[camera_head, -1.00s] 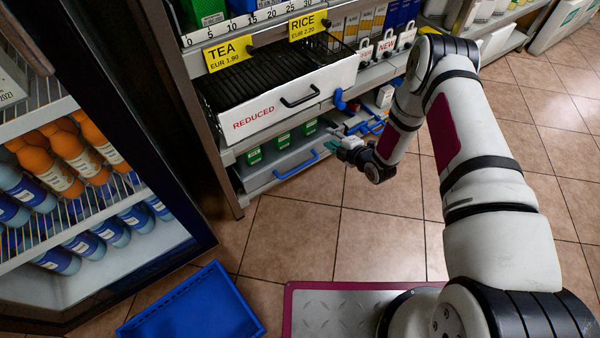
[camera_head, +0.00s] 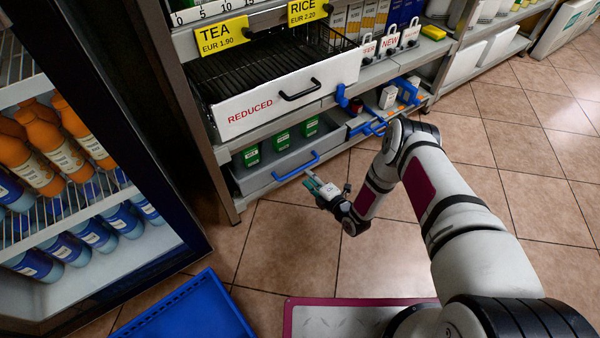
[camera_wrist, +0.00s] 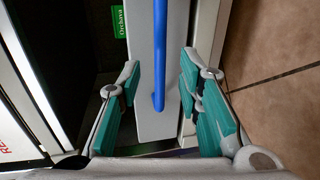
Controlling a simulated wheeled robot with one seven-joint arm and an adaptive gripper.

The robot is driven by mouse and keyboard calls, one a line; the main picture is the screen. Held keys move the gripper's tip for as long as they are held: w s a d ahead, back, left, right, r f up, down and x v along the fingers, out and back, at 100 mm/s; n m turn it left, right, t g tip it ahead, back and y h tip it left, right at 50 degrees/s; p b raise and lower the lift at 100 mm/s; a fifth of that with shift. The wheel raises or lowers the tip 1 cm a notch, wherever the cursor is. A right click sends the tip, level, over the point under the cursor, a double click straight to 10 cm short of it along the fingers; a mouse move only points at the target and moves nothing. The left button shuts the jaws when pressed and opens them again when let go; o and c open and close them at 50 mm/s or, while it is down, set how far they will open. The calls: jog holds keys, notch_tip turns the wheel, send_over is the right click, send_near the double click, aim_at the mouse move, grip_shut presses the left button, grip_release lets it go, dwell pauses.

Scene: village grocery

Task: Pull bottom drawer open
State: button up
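The bottom drawer (camera_head: 254,184) is a grey drawer low in the shelf unit, below the white drawer marked REDUCED. Its blue bar handle (camera_head: 296,168) runs along the front. My gripper (camera_head: 312,181) is low in front of the handle's right part, apart from the floor. In the wrist view, the drawer's grey front (camera_wrist: 142,35) and blue handle (camera_wrist: 160,55) show between the teal fingers of my gripper (camera_wrist: 160,68). The fingers are open, one on each side of the handle in the picture. I cannot tell whether the handle is deep between them.
Green boxes (camera_head: 282,140) stand in the bottom drawer. The white REDUCED drawer (camera_head: 250,112) with a black handle sits above. A blue crate (camera_head: 190,312) lies on the floor at lower left, near the glass-door fridge (camera_head: 165,225). Tiled floor (camera_head: 380,262) is free to the right.

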aim_at(300, 168)
jog(key=b+x, duration=0.2)
jog(key=x, duration=0.5)
jog(key=shift+b, duration=0.3)
grip_shut()
